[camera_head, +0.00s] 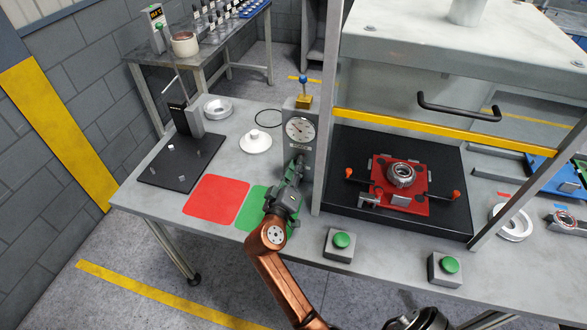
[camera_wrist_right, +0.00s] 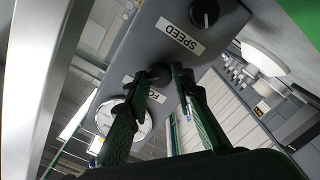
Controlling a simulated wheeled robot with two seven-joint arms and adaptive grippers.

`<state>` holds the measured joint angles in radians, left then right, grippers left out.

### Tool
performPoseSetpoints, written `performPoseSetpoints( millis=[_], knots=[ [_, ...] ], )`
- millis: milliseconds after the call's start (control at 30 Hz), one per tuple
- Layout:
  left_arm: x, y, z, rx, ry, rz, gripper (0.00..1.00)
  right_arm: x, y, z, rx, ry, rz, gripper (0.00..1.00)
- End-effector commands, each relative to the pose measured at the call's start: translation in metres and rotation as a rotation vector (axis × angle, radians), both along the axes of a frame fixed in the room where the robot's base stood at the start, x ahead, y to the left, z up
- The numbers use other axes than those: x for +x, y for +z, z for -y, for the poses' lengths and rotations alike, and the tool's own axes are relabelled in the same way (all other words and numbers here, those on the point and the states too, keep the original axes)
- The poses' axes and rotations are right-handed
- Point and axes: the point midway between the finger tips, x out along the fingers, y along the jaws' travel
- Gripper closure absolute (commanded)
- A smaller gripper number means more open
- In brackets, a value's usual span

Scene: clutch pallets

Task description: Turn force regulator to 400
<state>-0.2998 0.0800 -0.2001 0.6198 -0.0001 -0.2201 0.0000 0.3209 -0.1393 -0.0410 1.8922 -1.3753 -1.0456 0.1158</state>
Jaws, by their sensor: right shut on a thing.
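The grey regulator box (camera_head: 301,145) stands upright on the table, with a round white gauge (camera_head: 300,129) on its front. The gauge's numbers are too small to read in the head view. My right gripper (camera_head: 297,168) is at the box's front, below the gauge. In the right wrist view, the right gripper's (camera_wrist_right: 161,78) green fingers are closed around a dark knob (camera_wrist_right: 159,71) next to a partly hidden label. The gauge (camera_wrist_right: 112,117) there is partly covered by one finger. A second dark knob (camera_wrist_right: 204,13) sits by the SPEED label (camera_wrist_right: 180,38). My left gripper is out of view.
Right of the box stands a press frame with a yellow bar (camera_head: 420,129) and a red fixture (camera_head: 385,190) on a black plate. Green-button boxes (camera_head: 341,243) sit at the front edge. Red (camera_head: 217,200) and green mats lie left. A white disc (camera_head: 256,143) lies behind.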

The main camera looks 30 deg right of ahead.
Motion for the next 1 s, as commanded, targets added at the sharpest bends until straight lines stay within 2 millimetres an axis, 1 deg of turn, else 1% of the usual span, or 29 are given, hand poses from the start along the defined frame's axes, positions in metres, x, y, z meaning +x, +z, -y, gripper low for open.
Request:
performPoseSetpoints(
  millis=[33,667,700,900,1000],
  knots=[
    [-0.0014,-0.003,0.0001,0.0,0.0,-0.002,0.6,-0.0009,-0.0043,0.0015,0.014,-0.005,0.007,1.0],
    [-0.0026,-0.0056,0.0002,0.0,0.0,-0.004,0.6,-0.0012,-0.0026,0.0016,0.04,-0.005,0.038,1.0],
    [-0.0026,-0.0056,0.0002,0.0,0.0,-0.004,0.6,-0.0012,-0.0026,0.0016,0.04,-0.005,0.038,0.75],
    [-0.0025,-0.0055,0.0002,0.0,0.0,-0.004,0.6,-0.0005,-0.0014,0.0004,0.038,-0.002,0.04,0.61],
    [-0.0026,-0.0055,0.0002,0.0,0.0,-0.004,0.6,-0.0003,-0.001,0.0001,0.037,-0.001,0.04,0.6]
  ],
)
